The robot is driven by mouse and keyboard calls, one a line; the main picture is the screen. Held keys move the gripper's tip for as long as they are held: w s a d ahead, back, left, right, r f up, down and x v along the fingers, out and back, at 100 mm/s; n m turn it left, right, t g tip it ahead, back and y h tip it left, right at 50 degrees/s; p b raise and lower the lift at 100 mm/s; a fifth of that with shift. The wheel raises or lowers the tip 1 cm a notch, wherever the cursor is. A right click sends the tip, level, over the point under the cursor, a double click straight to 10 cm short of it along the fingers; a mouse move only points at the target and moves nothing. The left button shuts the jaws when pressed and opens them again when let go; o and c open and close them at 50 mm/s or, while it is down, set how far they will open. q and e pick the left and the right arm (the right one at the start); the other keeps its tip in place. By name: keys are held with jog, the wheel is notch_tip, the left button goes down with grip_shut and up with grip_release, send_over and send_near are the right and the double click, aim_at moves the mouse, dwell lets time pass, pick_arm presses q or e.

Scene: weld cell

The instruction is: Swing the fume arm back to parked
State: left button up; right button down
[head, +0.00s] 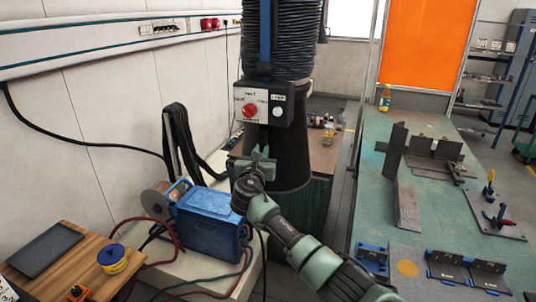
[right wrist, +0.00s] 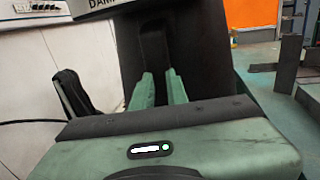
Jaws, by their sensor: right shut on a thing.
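The fume arm is a black ribbed hose (head: 290,45) that hangs down to a dark hood (head: 290,150) in the middle of the head view. A control box (head: 262,104) with a red knob and a white button sits on its front. My right gripper (head: 262,158) is just below this box, at the front of the hood. In the right wrist view its two green fingers (right wrist: 158,88) are shut on a dark handle (right wrist: 154,45) of the hood. The fingers partly hide the handle. My left gripper is not in view.
A blue welding machine (head: 208,222) with cables stands left of my right arm. A wooden table (head: 65,255) is at the lower left. A green welding table (head: 430,230) with steel plates and clamps is at the right. A wall is close on the left.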

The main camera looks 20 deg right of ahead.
jog(key=shift+s+d+f, duration=0.2)
jog(key=shift+d+f, duration=0.1)
jog(key=shift+f, duration=0.05)
jog(key=c, duration=1.5)
grip_release()
jog(key=shift+s+d, duration=0.1)
jog(key=shift+s, duration=0.05)
jog(key=shift+o, duration=0.5)
jog(key=shift+s+d+r, duration=0.1)
jog(key=shift+s+r, duration=0.05)
jog(key=shift+r, duration=0.15)
jog(key=b+v, duration=0.1)
jog(key=v, duration=0.7)
